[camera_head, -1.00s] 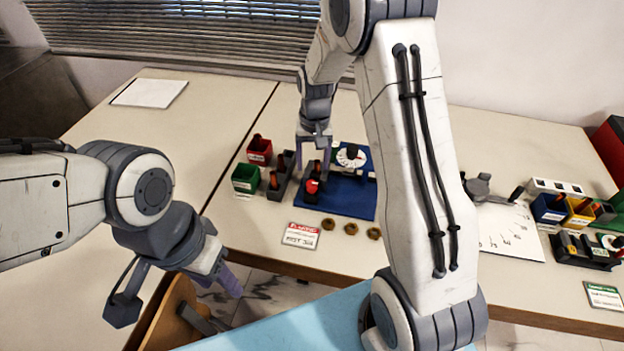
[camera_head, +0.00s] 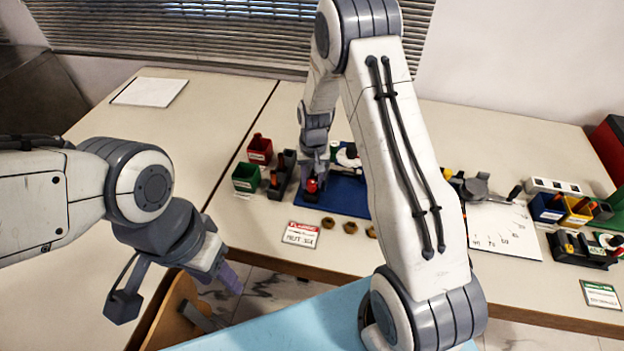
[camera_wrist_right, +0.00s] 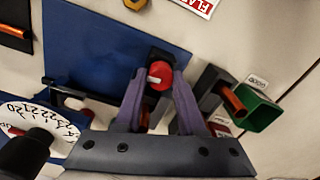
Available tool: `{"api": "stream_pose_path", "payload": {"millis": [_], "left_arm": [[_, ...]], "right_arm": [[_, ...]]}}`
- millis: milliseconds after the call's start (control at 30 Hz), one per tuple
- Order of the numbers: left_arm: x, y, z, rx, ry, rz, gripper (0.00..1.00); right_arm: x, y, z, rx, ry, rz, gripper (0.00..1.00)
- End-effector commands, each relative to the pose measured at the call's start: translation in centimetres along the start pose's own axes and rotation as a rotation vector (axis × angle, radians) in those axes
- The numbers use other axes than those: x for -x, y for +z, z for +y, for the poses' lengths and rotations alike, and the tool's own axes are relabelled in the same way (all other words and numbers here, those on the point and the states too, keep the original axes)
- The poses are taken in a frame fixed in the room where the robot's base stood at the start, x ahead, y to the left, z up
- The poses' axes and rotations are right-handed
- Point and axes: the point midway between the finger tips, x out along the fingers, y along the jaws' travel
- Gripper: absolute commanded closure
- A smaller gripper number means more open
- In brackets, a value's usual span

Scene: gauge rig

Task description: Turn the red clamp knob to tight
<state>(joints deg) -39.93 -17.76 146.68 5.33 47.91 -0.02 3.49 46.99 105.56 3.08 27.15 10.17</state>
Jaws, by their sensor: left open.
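The red clamp knob (camera_head: 312,187) stands on a dark block at the left end of the blue base plate (camera_head: 345,196). In the right wrist view the red knob (camera_wrist_right: 160,76) shows a white mark on top. My right gripper (camera_head: 315,172) is just above and behind the knob. In the right wrist view its purple fingers (camera_wrist_right: 160,88) are apart, one on each side of the knob; I cannot tell whether they touch it. My left gripper (camera_head: 229,280) hangs open and empty at the table's front edge, away from the rig.
A white dial (camera_wrist_right: 42,125) stands on the rig beside the right gripper. Green (camera_head: 246,177) and red (camera_head: 260,149) bins and a dark holder (camera_head: 282,178) are close on the left. Brass nuts (camera_head: 350,227) and a red-and-white card (camera_head: 300,235) lie in front.

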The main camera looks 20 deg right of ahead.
Motion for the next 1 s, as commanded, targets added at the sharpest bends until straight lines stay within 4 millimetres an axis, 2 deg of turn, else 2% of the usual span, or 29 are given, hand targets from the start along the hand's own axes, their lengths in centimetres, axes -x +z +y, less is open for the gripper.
{"api": "stream_pose_path", "payload": {"millis": [133,400,633,667,700,733,1000], "left_arm": [[0.05,0.00,0.00,0.000,0.000,0.000,0.50],[0.26,-0.01,0.02,0.000,0.000,0.000,0.50],[0.24,-0.01,0.02,0.000,0.000,0.000,0.50],[0.24,-0.01,0.02,0.000,0.000,0.000,0.50],[0.24,-0.01,0.02,0.000,0.000,0.000,0.50],[0.24,-0.01,0.02,0.000,0.000,0.000,0.50],[0.24,-0.01,0.02,0.000,0.000,0.000,0.50]], "right_arm": [[0.06,-0.01,0.04,-0.016,0.000,0.000,1.00],[0.09,-0.06,0.04,-0.166,0.000,0.005,1.00],[0.09,-0.08,0.05,-0.171,0.000,0.006,1.00],[0.09,-0.09,0.05,-0.171,-0.001,0.006,0.57],[0.09,-0.08,0.05,-0.171,0.000,0.006,0.42],[0.09,-0.08,0.05,-0.170,0.000,0.006,0.31],[0.06,-0.04,0.03,-0.168,0.000,0.005,0.31]]}}
